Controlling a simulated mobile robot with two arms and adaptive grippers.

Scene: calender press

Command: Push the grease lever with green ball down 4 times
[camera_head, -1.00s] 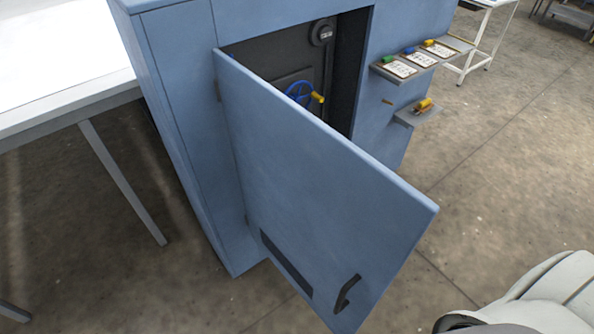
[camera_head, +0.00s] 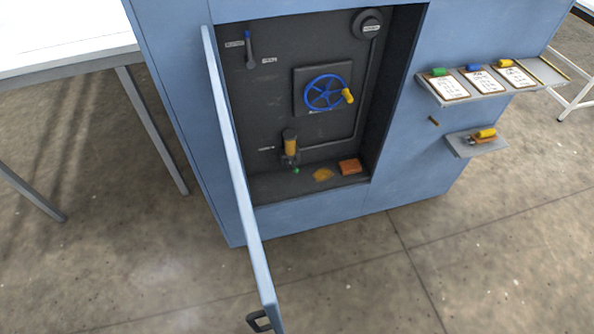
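The grease lever's green ball (camera_head: 296,170) shows low inside the open cabinet, at the foot of the grease pump (camera_head: 291,146) with its amber cylinder. The ball sits low, near the cabinet floor. The lever's arm is too small to make out clearly. Neither of my grippers is in view, so nothing is seen touching the lever.
The blue cabinet door (camera_head: 240,170) stands open toward me, just left of the pump. Shelves (camera_head: 480,146) project at right. The floor in front is clear.

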